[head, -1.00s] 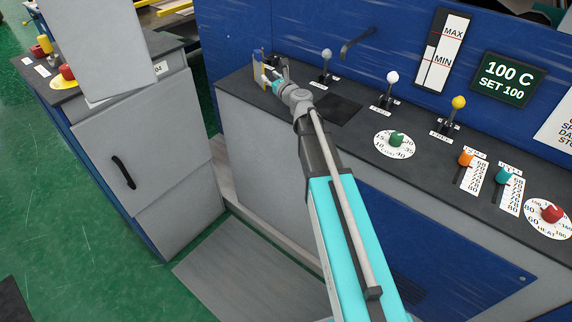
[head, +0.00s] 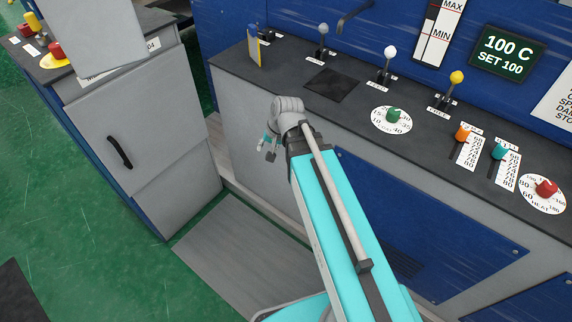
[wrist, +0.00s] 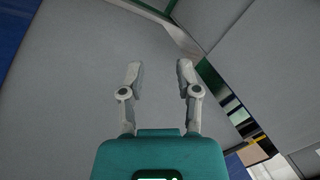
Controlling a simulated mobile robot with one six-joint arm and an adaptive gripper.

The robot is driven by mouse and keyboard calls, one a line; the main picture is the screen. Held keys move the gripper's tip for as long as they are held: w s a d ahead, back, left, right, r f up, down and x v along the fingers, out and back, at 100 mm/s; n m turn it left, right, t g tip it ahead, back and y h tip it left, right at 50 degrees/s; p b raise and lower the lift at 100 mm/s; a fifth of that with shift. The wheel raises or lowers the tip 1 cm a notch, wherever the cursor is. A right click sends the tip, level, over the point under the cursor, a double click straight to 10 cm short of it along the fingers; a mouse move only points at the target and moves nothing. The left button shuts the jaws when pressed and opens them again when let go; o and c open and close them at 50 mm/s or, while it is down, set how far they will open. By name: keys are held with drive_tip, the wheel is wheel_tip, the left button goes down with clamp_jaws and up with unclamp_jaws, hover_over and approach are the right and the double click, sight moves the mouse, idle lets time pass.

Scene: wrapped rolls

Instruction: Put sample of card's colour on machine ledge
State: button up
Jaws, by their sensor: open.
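My gripper (head: 267,148) is open and hangs low in front of the machine's left cabinet face, below the ledge. In the wrist view the two fingers (wrist: 159,72) stand apart with nothing between them, facing grey panels. The machine ledge (head: 300,92) is a dark worktop. A thin upright piece, yellow with a dark side (head: 254,45), stands at its far left end, apart from my gripper; I cannot tell whether it is the card or a sample. Its other face is hidden.
Levers, dials and sliders line the ledge, including a white-knobbed lever (head: 390,51) and a green dial (head: 393,116). A dark square (head: 332,84) marks the ledge.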

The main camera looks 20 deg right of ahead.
drive_tip(key=s+d+f+n+g+h, duration=0.1)
drive_tip(key=s+d+n+g+h, duration=0.1)
drive_tip(key=s, duration=0.5)
drive_tip(key=shift+s+d+n+g+h, duration=0.25)
drive_tip(key=shift+d+n+h, duration=0.35)
drive_tip(key=shift+d+n, duration=0.4)
drive_tip(key=shift+f, duration=0.15)
